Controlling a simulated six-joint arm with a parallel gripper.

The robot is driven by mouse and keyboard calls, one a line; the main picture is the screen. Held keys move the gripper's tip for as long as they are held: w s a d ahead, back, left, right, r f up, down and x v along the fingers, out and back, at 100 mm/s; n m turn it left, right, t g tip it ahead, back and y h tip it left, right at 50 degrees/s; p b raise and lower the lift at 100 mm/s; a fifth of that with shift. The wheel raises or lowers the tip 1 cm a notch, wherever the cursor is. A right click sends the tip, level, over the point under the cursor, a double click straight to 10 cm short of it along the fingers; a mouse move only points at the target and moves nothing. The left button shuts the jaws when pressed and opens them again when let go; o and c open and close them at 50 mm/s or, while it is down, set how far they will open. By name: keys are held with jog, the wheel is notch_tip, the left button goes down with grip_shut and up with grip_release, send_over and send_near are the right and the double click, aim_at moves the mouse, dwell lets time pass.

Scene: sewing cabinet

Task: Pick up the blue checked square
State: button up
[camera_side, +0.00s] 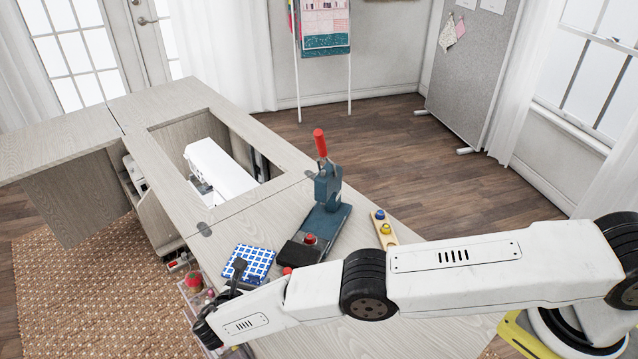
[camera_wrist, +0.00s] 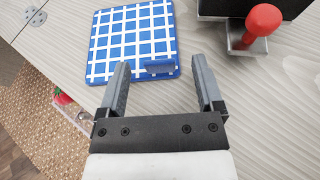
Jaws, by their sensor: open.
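The blue checked square (camera_side: 253,259) lies flat on the wooden cabinet top, near its left edge and left of the teal press. It also shows in the wrist view (camera_wrist: 133,38), with white lines on blue and a small raised blue tab at its near right corner. My gripper (camera_wrist: 160,72) is open and empty. In the wrist view its fingertips are around the tab in the picture, one to each side. I cannot tell how high they are above the square. In the side view my gripper (camera_side: 238,270) is at the square's near left side and hides part of it.
A teal press (camera_side: 328,205) with a red handle stands right of the square. A red knob (camera_wrist: 263,22) is close to the right finger. A wooden strip (camera_side: 383,228) with coloured knobs lies further right. A white sewing machine (camera_side: 217,168) sits in the cabinet's opening.

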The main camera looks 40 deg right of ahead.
jog(key=shift+w+d+f, duration=0.25)
jog(key=shift+w+d, duration=0.15)
jog(key=shift+d, duration=0.15)
grip_shut()
jog(key=shift+r, duration=0.15)
dwell(0.3)
